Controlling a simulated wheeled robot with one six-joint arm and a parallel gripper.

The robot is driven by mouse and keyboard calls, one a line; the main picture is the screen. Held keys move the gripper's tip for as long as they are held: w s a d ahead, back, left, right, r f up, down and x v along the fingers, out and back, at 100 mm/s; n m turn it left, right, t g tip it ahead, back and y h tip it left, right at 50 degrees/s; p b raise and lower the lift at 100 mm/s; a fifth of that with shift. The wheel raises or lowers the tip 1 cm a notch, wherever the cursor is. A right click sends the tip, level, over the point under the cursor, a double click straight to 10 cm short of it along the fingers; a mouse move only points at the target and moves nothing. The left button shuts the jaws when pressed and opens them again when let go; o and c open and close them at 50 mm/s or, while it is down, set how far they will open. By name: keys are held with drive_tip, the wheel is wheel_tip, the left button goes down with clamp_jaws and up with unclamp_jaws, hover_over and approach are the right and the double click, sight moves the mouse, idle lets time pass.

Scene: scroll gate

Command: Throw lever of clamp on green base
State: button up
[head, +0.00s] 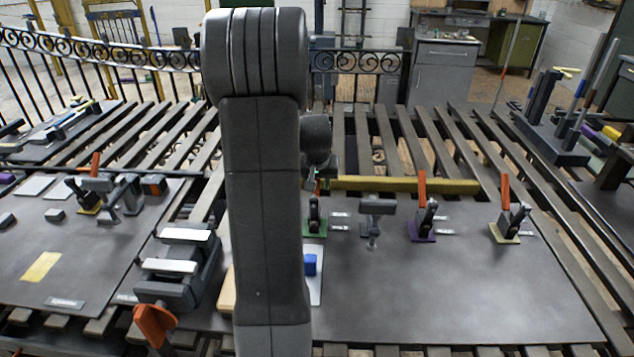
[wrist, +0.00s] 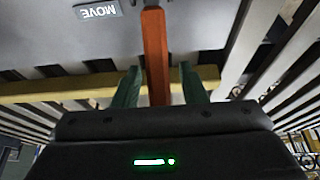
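The clamp on the green base (head: 314,232) stands just right of my arm in the head view, partly hidden by it. Its dark body is upright, and its lever is mostly hidden there behind my arm and wrist. In the wrist view an orange lever (wrist: 155,45) runs between the two green fingers of my gripper (wrist: 161,80). The fingers are open, with a visible gap on each side of the lever. The gripper is mostly hidden in the head view. I cannot see the lever's lower end.
Clamps on a purple base (head: 421,238) and a yellow base (head: 503,236) stand to the right, with orange levers upright. A grey fixture (head: 377,208) stands between the green and purple bases. A yellow bar (head: 405,185) lies behind them. The front of the dark board (head: 450,290) is clear.

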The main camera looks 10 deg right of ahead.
clamp_jaws()
